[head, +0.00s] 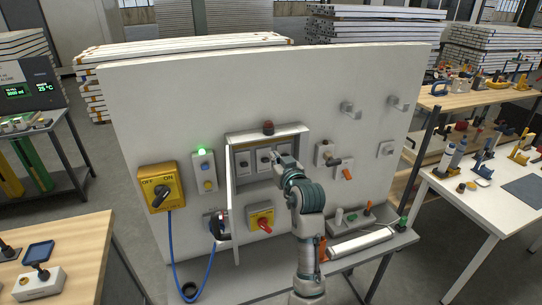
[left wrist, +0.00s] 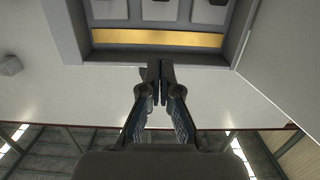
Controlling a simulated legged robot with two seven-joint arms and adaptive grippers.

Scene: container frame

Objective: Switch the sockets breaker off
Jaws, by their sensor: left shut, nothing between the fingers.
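The breaker box (head: 303,137) is set in a white upright panel, and its door (head: 233,205) stands open at the left. Inside are a left breaker (head: 242,161), a middle breaker (head: 263,159) and a right breaker partly behind my gripper. Their labels are too small to read, so I cannot tell which is the sockets one. My left gripper (head: 277,159) is shut and empty in front of the box, near the middle and right breakers. In the left wrist view its fingertips (left wrist: 153,68) are together, below a yellow strip (left wrist: 158,38) and the breaker row (left wrist: 158,9). My right gripper is out of view.
A yellow OFF/ON rotary switch (head: 160,189), a button box with a green light (head: 204,172) and a red knob on yellow (head: 261,218) are on the panel. A blue cable (head: 179,265) hangs at the left. A grey shelf (head: 345,260) juts out below.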

